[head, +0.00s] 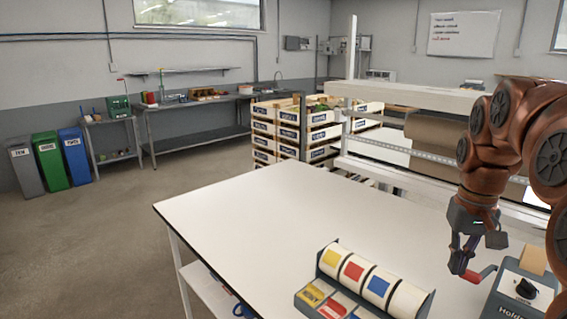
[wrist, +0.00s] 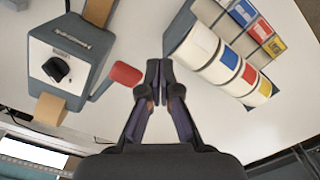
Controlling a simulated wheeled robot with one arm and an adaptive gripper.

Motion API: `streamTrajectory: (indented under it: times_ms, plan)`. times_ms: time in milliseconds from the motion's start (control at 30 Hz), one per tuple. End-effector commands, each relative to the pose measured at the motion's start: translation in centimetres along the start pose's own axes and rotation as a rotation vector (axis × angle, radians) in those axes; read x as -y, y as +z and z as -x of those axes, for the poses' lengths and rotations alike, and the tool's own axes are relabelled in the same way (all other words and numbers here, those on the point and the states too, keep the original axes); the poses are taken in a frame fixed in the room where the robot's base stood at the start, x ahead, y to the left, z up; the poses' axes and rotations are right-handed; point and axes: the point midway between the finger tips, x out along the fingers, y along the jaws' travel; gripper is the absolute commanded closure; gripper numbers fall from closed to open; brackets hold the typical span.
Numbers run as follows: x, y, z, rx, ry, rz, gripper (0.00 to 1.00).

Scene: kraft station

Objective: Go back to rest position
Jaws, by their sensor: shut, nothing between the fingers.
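My gripper (head: 459,262) hangs from the orange-brown arm at the right of the head view, over the right part of the white table (head: 250,210). In the wrist view, my gripper (wrist: 158,68) has its fingertips together with nothing between them. It is between the label roll holder (head: 372,288) and the grey dispenser (head: 522,292) with a black knob. The dispenser's red handle (wrist: 125,74) is just left of the fingers in the wrist view, seemingly apart from them. The label holder (wrist: 218,55) is to their right.
A large brown paper roll (head: 437,143) on a white frame stands behind the table. Stacked crates (head: 290,132) are beyond it to the left. Grey, green and blue bins (head: 47,160) stand at the far left wall. The table's left part and the floor beside it are clear.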

Motion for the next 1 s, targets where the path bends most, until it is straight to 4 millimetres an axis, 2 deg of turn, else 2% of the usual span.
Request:
streamTrajectory:
  times_ms: [33,200,500,800,1000]
  plan:
    - [1.2,1.2,-0.4,0.004,0.002,0.025,1.00]
    - [4.6,5.0,-2.4,0.028,0.004,0.090,1.00]
    - [8.6,12.7,-6.7,0.071,0.012,0.172,1.00]
    - [10.3,20.9,-11.8,0.110,0.019,0.216,1.00]
    - [10.3,24.9,-14.4,0.129,0.022,0.223,1.00]
